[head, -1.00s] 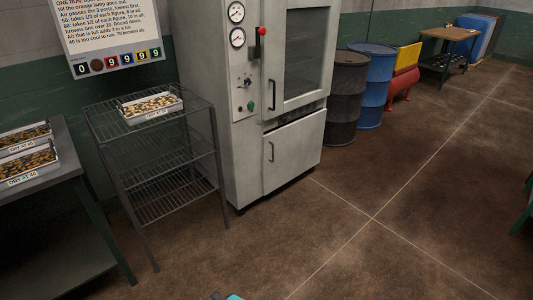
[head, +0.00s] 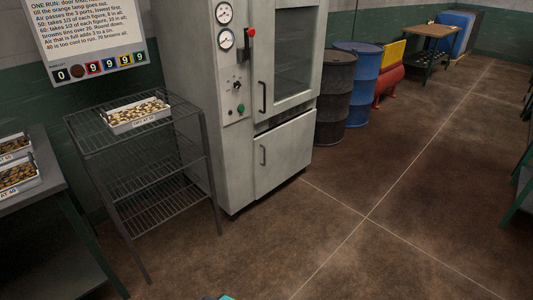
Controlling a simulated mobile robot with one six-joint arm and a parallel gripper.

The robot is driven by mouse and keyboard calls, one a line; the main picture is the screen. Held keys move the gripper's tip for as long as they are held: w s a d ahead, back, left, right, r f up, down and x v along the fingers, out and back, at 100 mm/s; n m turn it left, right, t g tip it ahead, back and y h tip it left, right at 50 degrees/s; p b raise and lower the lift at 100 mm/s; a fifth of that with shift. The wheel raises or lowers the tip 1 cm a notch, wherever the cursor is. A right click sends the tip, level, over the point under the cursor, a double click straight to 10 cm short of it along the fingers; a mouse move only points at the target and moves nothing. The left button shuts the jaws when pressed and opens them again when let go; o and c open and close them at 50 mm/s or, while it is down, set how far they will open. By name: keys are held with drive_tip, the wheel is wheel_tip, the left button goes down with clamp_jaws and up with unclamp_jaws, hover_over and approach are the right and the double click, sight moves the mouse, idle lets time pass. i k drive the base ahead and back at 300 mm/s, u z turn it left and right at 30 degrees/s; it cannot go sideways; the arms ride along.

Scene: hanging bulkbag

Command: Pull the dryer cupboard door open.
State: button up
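The grey dryer cupboard (head: 206,120) stands against the back wall, near the middle of the head view. Its upper door (head: 311,55) has a dark glass window and a black upright handle (head: 263,97) on its left side. This door looks shut. A plain lower door (head: 284,154) has its own smaller handle (head: 263,155) and also looks shut. The front to the left of the doors carries two gauges (head: 225,38), a red-knobbed lever (head: 251,33) and a green button (head: 241,108). My gripper is not in view. Only a small teal and dark piece, probably mine, shows at the bottom edge.
A wire rack (head: 127,157) holding a tray (head: 138,124) of brown pieces stands left of the cupboard. A table (head: 30,208) with trays is at far left. A dark drum (head: 335,98) and blue drum (head: 366,91) stand at right. The floor in front is clear.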

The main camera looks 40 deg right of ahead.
sight(282, 152)
drive_tip(key=i, duration=0.85)
drive_tip(key=u, duration=0.05)
